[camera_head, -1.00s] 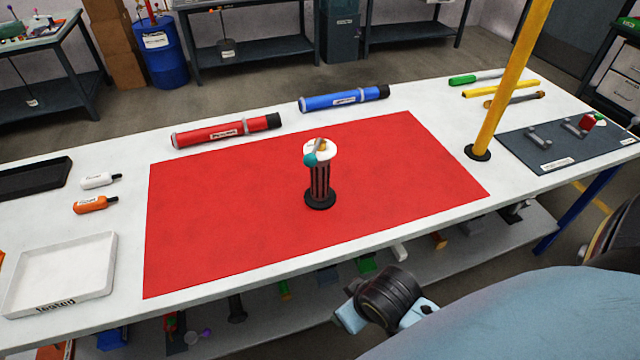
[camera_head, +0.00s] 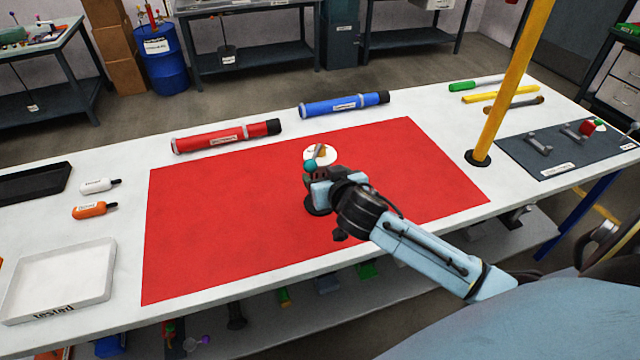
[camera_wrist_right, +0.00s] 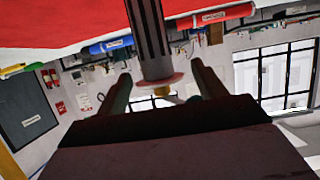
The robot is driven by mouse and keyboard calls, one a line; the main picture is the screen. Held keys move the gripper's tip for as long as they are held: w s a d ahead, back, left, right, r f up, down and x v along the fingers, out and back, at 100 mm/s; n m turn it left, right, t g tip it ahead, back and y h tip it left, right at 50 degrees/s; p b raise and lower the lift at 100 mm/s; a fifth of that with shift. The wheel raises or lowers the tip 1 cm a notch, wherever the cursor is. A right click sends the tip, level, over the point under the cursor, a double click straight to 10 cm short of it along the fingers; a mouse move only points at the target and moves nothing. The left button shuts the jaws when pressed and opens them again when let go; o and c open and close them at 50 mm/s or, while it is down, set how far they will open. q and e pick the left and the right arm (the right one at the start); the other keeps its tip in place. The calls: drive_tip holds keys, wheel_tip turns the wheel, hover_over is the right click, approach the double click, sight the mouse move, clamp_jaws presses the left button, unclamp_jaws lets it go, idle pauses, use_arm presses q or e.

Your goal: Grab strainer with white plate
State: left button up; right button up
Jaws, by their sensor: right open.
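The strainer stands upright on the red mat (camera_head: 220,220). Its round white plate (camera_head: 326,156), with a teal and a yellow part on it, shows on top in the head view. Its dark base edge (camera_head: 312,210) shows below, and most of the slotted body is hidden behind my right gripper (camera_head: 318,178). In the right wrist view, which is turned over, the dark slotted strainer body (camera_wrist_right: 146,30) and plate (camera_wrist_right: 160,81) lie between the open right fingers (camera_wrist_right: 161,76), with gaps beside them. My left gripper is not in view.
A red tube (camera_head: 225,136) and a blue tube (camera_head: 345,104) lie behind the mat. A yellow post (camera_head: 510,75) stands to the right. A white tray (camera_head: 60,280) and two small bottles are at the left. The mat around the strainer is clear.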

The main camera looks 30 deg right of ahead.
sight(323, 171)
drive_tip(key=shift+x, duration=1.1)
drive_tip(key=w, duration=0.1)
drive_tip(key=w+d+f, duration=0.1)
drive_tip(key=w+f, duration=0.1)
drive_tip(key=shift+d+f, duration=0.1)
drive_tip(key=shift+d, duration=0.15)
drive_tip(key=shift+w+d+f+b, duration=0.15)
drive_tip(key=shift+w+f+b, duration=0.2)
drive_tip(key=shift+w, duration=0.2)
drive_tip(key=shift+r, duration=0.15)
clamp_jaws()
